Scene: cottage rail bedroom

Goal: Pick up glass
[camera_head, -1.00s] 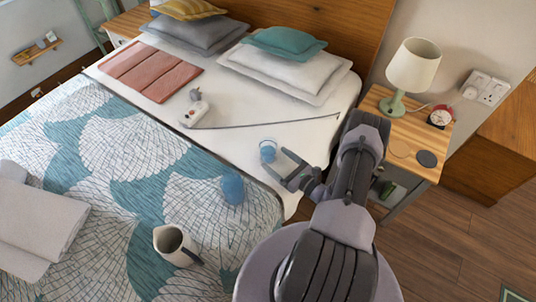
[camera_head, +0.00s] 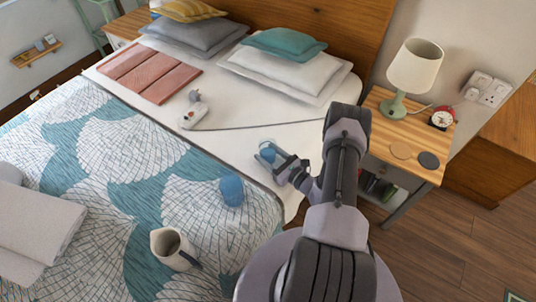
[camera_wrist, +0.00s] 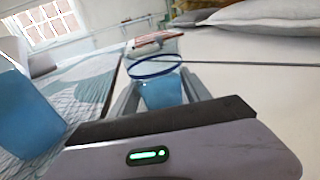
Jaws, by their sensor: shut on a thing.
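A clear glass with blue in its lower part (camera_head: 267,152) stands upright on the white sheet of the bed, near the blanket's edge. My gripper (camera_head: 273,160) is shut on it, with a finger on either side. In the wrist view the glass (camera_wrist: 160,88) sits between the fingers (camera_wrist: 160,93), its blue rim above them. Its base is hidden in the wrist view by my gripper's body. A second blue cup (camera_head: 232,190) stands on the patterned blanket, to the left and nearer; it also shows at the wrist view's left edge (camera_wrist: 25,108).
A pitcher (camera_head: 175,248) stands on the blanket (camera_head: 115,220) at the front. A power strip (camera_head: 193,117) with a dark cord lies behind the glass. Pillows (camera_head: 290,72) line the headboard. A nightstand (camera_head: 412,130) holding a lamp (camera_head: 413,68) is at the right.

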